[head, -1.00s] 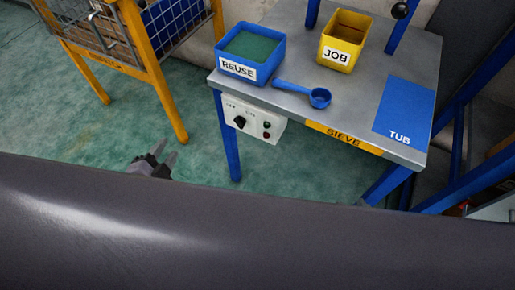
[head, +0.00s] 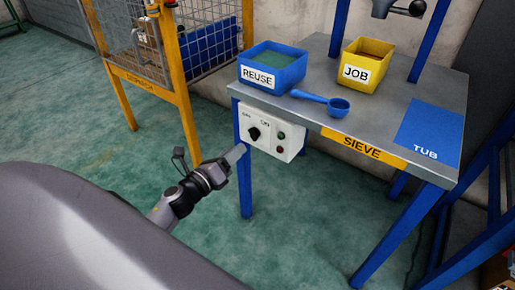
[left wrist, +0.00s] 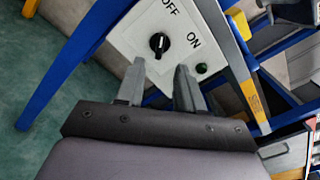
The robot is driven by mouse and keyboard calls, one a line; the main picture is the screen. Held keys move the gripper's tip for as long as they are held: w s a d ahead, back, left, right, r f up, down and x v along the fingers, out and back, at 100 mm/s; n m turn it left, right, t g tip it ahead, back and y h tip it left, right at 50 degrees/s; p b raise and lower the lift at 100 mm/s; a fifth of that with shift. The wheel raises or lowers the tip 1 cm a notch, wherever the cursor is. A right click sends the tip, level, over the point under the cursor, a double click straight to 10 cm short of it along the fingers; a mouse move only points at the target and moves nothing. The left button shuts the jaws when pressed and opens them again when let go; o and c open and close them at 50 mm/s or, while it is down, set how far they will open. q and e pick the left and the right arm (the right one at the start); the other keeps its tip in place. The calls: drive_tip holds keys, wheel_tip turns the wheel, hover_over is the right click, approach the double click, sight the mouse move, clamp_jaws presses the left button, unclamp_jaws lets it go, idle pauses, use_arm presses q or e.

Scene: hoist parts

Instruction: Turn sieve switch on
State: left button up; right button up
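The sieve's white switch box (head: 270,134) hangs under the table's front left edge. Its black rotary knob (head: 254,133) also shows in the left wrist view (left wrist: 159,44), where its white mark points toward the OFF label (left wrist: 170,7) rather than the ON label (left wrist: 194,43). My left gripper (head: 238,154) is just in front of and below the box's left side in the head view. In the left wrist view the left gripper's fingers (left wrist: 159,68) are apart and empty, with the knob beyond and between their tips. My right gripper is not in view.
The sieve table (head: 310,111) carries a blue REUSE tub (head: 273,75), a yellow JOB tub (head: 366,72) and a blue scoop (head: 337,106). A yellow-framed cage (head: 183,78) stands at left. Blue table legs (head: 245,185) flank the box; green floor is clear at front left.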

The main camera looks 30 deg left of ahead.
sight(251, 136)
use_arm(q)
drive_tip(key=shift+w+d+b, duration=0.2)
drive_tip(key=shift+w+b, duration=0.15)
drive_tip(key=shift+w, duration=3.05)
clamp_jaws()
